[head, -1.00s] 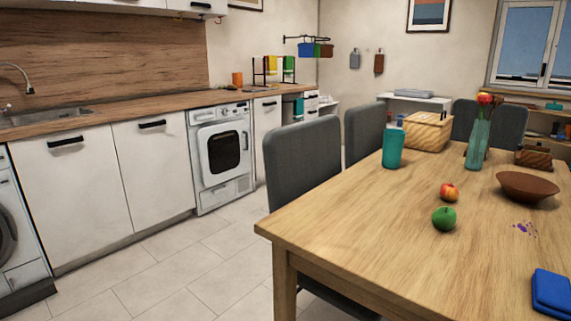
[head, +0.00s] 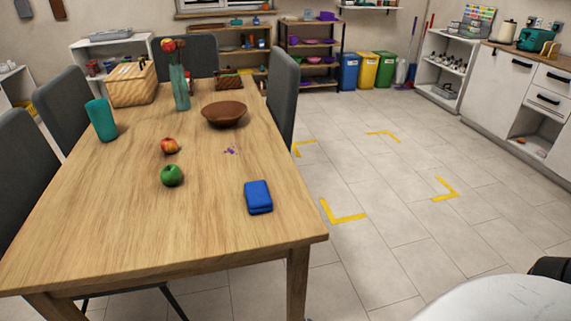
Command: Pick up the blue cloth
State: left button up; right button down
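The blue cloth (head: 258,197) lies folded into a small rectangle on the wooden table (head: 120,225), near its right edge. Nothing covers it. Neither of my grippers shows in the head view. A pale rounded part at the bottom right looks like part of my own arm, but no fingers are visible there.
A teal cup (head: 102,120), vase (head: 180,88) and wicker basket (head: 132,84) stand further back. Floor with yellow corner marks (head: 343,216) is open at right.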

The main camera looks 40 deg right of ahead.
aim_at(258, 196)
jog(key=z, duration=1.05)
